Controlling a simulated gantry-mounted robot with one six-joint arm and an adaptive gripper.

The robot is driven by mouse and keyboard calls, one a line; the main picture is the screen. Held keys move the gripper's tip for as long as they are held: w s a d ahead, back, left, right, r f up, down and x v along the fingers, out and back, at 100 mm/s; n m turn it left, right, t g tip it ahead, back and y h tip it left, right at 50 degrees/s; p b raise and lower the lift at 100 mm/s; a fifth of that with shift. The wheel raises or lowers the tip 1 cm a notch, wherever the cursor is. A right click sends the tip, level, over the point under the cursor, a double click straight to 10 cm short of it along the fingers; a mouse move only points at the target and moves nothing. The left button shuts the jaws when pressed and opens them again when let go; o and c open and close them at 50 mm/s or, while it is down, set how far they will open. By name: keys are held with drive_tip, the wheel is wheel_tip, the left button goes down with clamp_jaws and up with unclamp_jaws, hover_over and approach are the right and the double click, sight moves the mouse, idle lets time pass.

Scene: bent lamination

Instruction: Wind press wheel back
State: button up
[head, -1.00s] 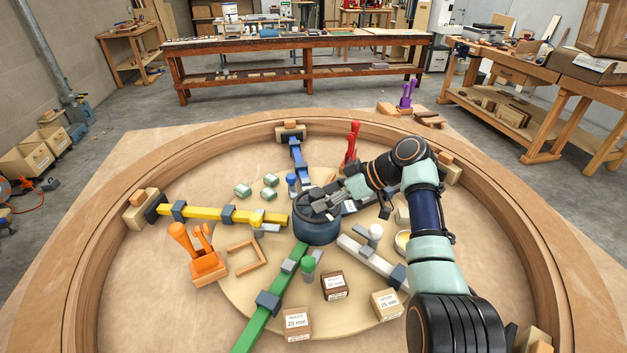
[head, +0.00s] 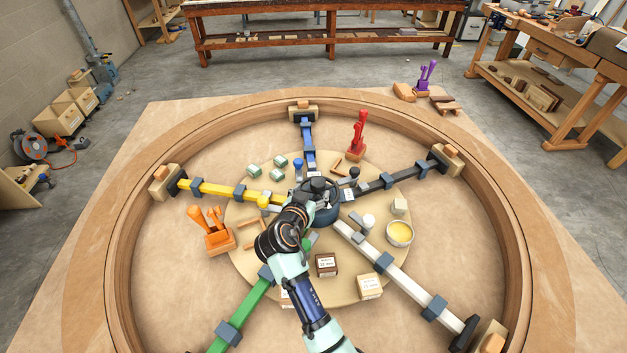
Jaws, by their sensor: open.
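The dark round hub (head: 328,214) stands at the centre of the round board. A black wheel-like part shows on its top, partly hidden by my gripper (head: 310,192). Coloured press bars spread from the hub to the wooden ring: blue (head: 308,135), yellow (head: 215,189), green (head: 240,308), white (head: 395,268) and black (head: 405,174). My arm partly hides the green bar's inner end.
Small boxes (head: 327,265) and a yellow-filled bowl (head: 399,234) sit on the board. The floor between the bars at right is mostly clear.

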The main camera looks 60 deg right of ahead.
sight(317, 185)
drive_tip(key=b+x, duration=0.1)
drive_tip(key=x, duration=0.6)
drive_tip(key=shift+d+b, duration=0.1)
drive_tip(key=shift+b, duration=0.3)
drive_tip(key=c, duration=1.2)
